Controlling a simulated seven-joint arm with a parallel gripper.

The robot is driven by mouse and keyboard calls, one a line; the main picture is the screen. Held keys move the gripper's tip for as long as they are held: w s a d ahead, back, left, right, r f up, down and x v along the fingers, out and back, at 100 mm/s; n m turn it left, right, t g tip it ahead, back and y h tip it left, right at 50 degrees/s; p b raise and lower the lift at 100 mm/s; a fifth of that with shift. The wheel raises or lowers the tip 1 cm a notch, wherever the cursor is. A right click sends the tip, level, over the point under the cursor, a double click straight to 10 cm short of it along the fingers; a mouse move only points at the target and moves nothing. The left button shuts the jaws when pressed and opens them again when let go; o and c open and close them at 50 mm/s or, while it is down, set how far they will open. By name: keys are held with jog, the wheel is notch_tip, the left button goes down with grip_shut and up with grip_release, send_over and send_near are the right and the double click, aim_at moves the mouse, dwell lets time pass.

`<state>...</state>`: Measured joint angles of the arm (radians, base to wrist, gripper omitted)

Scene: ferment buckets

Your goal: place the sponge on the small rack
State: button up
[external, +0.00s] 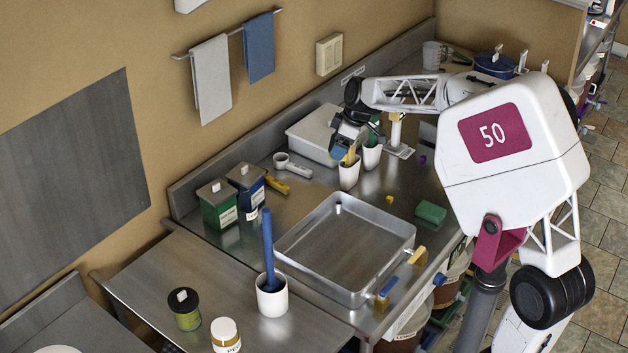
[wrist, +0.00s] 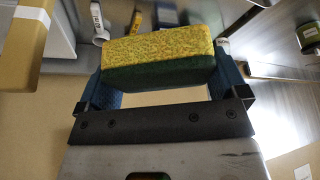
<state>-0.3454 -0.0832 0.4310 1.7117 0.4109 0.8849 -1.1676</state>
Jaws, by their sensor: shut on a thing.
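My gripper (external: 345,150) is shut on the sponge, which is yellow on one side and dark green on the other. In the wrist view the sponge (wrist: 157,60) spans between the two blue fingers of my gripper (wrist: 165,88). In the external view a yellow bit of the sponge (external: 350,157) shows at the fingers, above or in front of a white cup (external: 348,175); I cannot tell whether they touch. I cannot clearly make out which thing is the small rack.
A pale lidded box (external: 312,132) stands behind my gripper and a second white cup (external: 372,157) beside it. A large metal tray (external: 345,290) fills the front counter. A green block (external: 431,213) lies right of it. Green and blue canisters (external: 220,205) stand left.

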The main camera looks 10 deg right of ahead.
jog(key=s+a+n, duration=0.1)
jog(key=a+n, duration=0.1)
jog(key=a, duration=1.3)
jog(key=n+g, duration=0.3)
jog(key=n, duration=0.3)
send_over(165, 268)
jog(key=d, duration=0.1)
notch_tip(165, 268, down, 12)
jog(key=shift+w+d+f, duration=0.15)
jog(key=shift+w+f, duration=0.1)
jog(key=shift+f, duration=0.35)
jog(key=shift+f, duration=1.35)
jog(key=shift+f, duration=0.15)
jog(key=shift+f, duration=2.5)
